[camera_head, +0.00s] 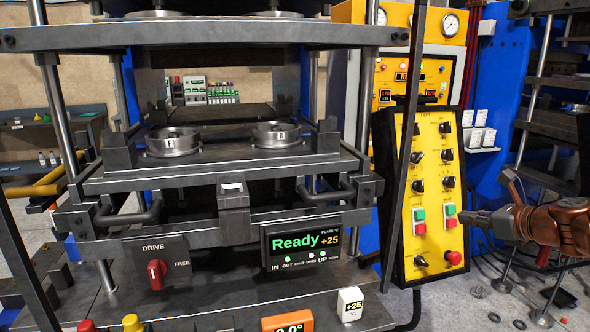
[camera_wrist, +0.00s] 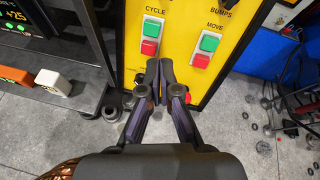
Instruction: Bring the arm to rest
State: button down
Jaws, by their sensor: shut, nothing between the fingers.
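My gripper (camera_head: 462,217) is shut and empty at the right of the head view, in front of the yellow control panel (camera_head: 433,238). In the wrist view my gripper (camera_wrist: 159,64) has its fingertips together, just below and between two pairs of green and red buttons on the yellow panel (camera_wrist: 185,20). These are the CYCLE buttons (camera_wrist: 152,37) on the left and the MOVE buttons (camera_wrist: 205,49) on the right. I cannot tell whether the fingertips touch the panel. My copper-coloured arm reaches in from the right edge of the head view.
The press (camera_head: 220,170) fills the left, with two round moulds (camera_head: 172,142) (camera_head: 276,134) on its plate. Its display (camera_head: 302,244) reads "Ready" and +25. A red DRIVE knob (camera_head: 157,274) points down-left of FREE. A dark post stands left of the panel. Cables lie on the floor at right.

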jog(key=s+a+f+n+g+y, duration=0.15)
jog(key=a+n, duration=0.25)
jog(key=a, duration=0.4)
jog(key=s+a+n+g+y, duration=0.15)
jog(key=a+n, duration=0.25)
jog(key=a, duration=0.4)
jog(key=s+a+f+n+g+h, duration=0.1)
jog(key=s+a+f+n+g, duration=0.4)
jog(key=s+a+n, duration=0.55)
jog(key=s+f+n+g+h, duration=0.3)
jog(key=s+f+n, duration=0.2)
jog(key=s, duration=0.6)
jog(key=s+f+n+g+h, duration=0.3)
jog(key=s+f+n, duration=0.2)
jog(key=s, duration=0.6)
jog(key=shift+s+a+n+g, duration=0.3)
jog(key=shift+a+n, duration=0.05)
jog(key=shift+n, duration=0.6)
jog(key=shift+a, duration=0.2)
